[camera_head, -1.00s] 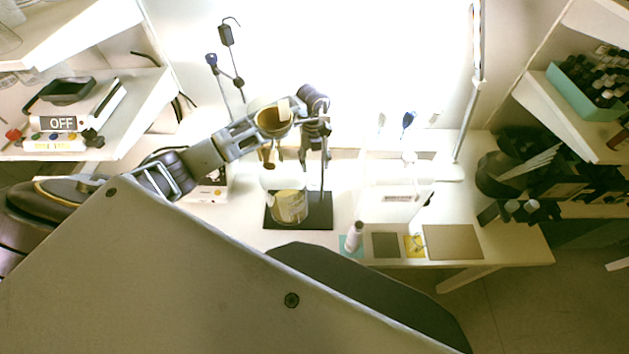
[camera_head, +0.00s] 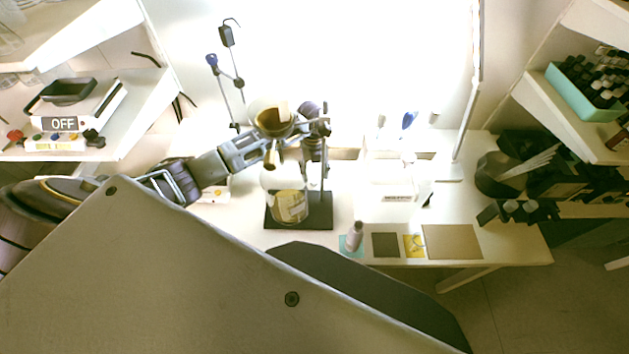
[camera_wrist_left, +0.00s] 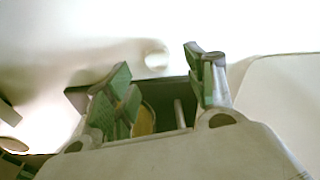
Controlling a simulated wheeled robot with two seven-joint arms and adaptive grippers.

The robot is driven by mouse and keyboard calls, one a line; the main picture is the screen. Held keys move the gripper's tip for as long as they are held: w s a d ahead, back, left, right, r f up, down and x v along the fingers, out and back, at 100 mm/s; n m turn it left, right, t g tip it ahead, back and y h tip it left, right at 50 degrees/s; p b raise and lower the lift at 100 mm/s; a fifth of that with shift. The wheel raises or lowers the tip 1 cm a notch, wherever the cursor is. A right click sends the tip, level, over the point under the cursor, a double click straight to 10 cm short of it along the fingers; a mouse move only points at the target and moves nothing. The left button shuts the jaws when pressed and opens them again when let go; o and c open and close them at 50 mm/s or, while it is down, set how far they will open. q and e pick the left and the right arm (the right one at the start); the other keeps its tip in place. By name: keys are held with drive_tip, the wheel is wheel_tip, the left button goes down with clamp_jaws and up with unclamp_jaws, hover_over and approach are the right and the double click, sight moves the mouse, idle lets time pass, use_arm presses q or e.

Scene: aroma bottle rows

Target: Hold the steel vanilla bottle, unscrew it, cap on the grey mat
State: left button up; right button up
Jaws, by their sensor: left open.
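A small pale bottle (camera_head: 355,236), likely the steel vanilla one though its label is too small to read, stands upright on the teal mat near the table's front edge. Its cap cannot be made out separately. The grey mat (camera_head: 385,245) lies just right of it and is bare. My left gripper (camera_head: 312,160) points down beside the ring stand, behind and left of the bottle and apart from it. In the left wrist view its two fingers (camera_wrist_left: 165,90) are spread and empty. My right gripper is not in view.
A glass flask (camera_head: 289,205) stands on the black stand base (camera_head: 320,222), below a funnel (camera_head: 272,120), close to my left gripper. A yellow mat (camera_head: 414,245) and a tan mat (camera_head: 452,242) lie right of the grey mat. Dark containers (camera_head: 500,175) crowd the right side.

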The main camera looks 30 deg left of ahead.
sight(314, 180)
use_arm(q)
drive_tip(key=shift+f, duration=2)
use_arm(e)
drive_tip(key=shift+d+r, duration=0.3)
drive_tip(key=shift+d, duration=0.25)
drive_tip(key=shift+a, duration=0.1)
use_arm(q)
drive_tip(key=c, duration=0.8)
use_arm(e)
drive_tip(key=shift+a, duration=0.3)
use_arm(q)
drive_tip(key=shift+c, duration=0.2)
drive_tip(key=shift+r, duration=0.15)
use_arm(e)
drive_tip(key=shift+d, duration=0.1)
